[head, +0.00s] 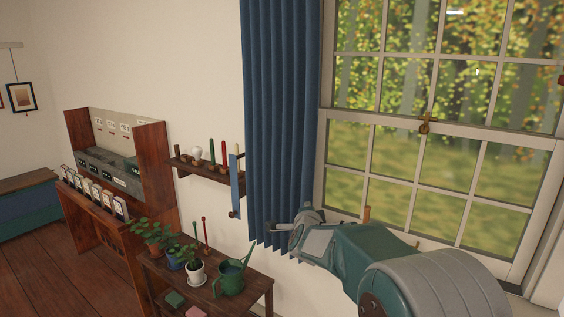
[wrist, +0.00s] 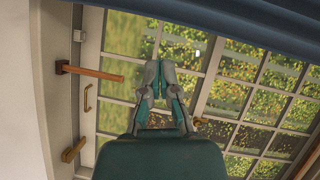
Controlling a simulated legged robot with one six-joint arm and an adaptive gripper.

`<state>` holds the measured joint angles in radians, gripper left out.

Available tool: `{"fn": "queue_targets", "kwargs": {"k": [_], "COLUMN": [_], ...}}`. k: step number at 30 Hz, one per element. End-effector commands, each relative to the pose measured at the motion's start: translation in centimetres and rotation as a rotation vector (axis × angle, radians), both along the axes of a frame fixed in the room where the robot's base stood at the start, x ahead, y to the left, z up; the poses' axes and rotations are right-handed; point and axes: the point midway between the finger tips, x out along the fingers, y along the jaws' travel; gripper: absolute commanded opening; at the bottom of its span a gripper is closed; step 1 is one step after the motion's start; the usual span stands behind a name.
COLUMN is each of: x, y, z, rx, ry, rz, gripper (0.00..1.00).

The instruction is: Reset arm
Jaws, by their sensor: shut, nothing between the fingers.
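My gripper (wrist: 160,72) points up the middle of the wrist view, its two grey and green fingers drawn together with nothing held between them. In the head view my green and grey arm reaches from the lower right toward the window and curtain. Its far end is in front of the curtain's lower edge, and the fingertips are hard to make out there. The window (head: 424,122) stands behind the arm, and its panes also fill the background of the wrist view (wrist: 240,66).
A blue curtain (head: 280,110) hangs left of the window. A small wall shelf (head: 212,172) holds several items. Below it, a plant table (head: 255,286) bears potted plants and a green watering can (head: 232,278). A wooden cabinet (head: 150,165) stands further left. A wooden bar (wrist: 92,73) juts out in the wrist view.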

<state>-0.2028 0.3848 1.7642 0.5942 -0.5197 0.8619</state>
Motion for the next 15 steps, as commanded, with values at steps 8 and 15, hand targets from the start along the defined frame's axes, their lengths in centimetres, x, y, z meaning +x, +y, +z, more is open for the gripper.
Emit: {"fn": "queue_targets", "kwargs": {"k": [8,15], "x": [-7.6,-16.9], "y": [-1.4,-2.3], "z": [3.4,3.8], "rx": [-0.241,-0.509], "ry": [0.167,0.341], "rz": [0.188,0.382], "gripper": [0.00,0.00]}}
